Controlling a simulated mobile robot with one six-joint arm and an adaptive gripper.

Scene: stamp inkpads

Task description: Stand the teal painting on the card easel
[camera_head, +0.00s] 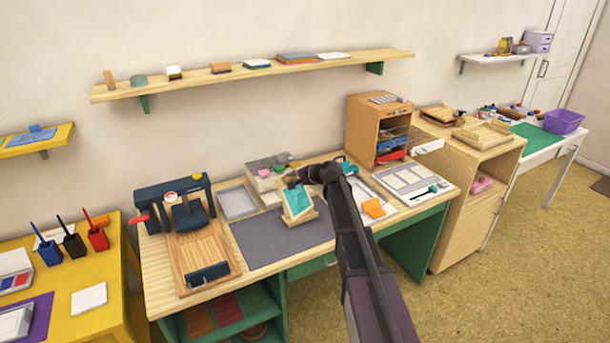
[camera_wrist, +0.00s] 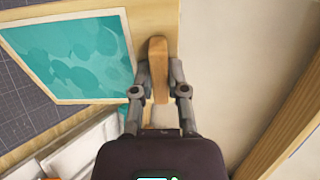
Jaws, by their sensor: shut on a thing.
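The teal painting (camera_head: 297,202) has a pale border and leans back upright at the card easel (camera_head: 302,219), a small light wooden stand on the work table. In the wrist view the painting (camera_wrist: 75,55) lies left of the fingers, with a light wooden board (camera_wrist: 152,18) around its edge. My gripper (camera_head: 305,181) is at the painting's upper right. In the wrist view my gripper (camera_wrist: 159,72) is shut on a rounded wooden tab (camera_wrist: 158,48) beside the painting. Whether the tab belongs to the painting is unclear. The painting's lower edge contact is too small to tell.
A dark grey mat (camera_head: 265,240) lies in front and left of the easel. A grey tray (camera_head: 238,202) and stacked blocks (camera_head: 266,175) stand behind it. White sheets with an orange pad (camera_head: 374,208) lie to the right. A wooden cabinet (camera_head: 373,128) stands behind right.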

